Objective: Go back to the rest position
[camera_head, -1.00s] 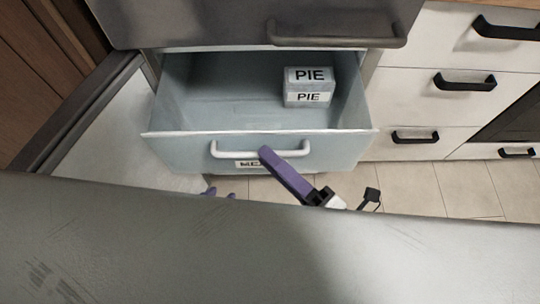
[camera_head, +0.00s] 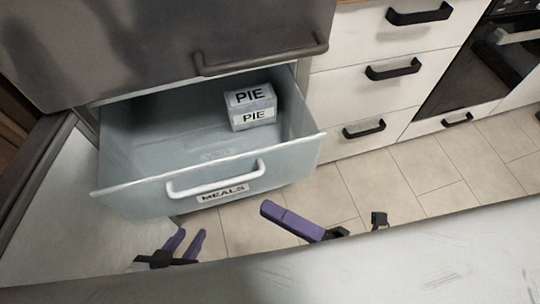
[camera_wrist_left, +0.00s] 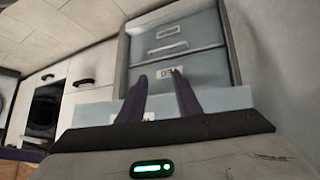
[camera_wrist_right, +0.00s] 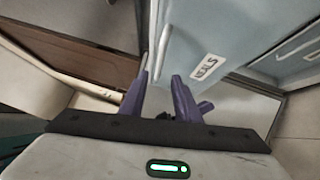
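My left gripper (camera_head: 185,240) is low at the left in the head view, with two purple fingers apart and nothing between them. In the left wrist view its fingertips (camera_wrist_left: 159,75) are also apart. My right gripper (camera_head: 268,208) is below and right of the drawer handle, apart from it in the picture. In the right wrist view its fingers (camera_wrist_right: 161,75) are apart and empty. The pulled-out drawer (camera_head: 145,197) is labelled MEALS and has a white handle (camera_head: 216,179). A white PIE box (camera_head: 251,106) stands inside it at the back right.
An open door (camera_head: 50,215) stands at the left of the drawer. A grey front with a bar handle (camera_head: 262,57) is above it. White cabinet drawers (camera_head: 345,90) with black handles and an oven (camera_head: 470,70) are at the right. Tiled floor (camera_head: 400,180) is clear.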

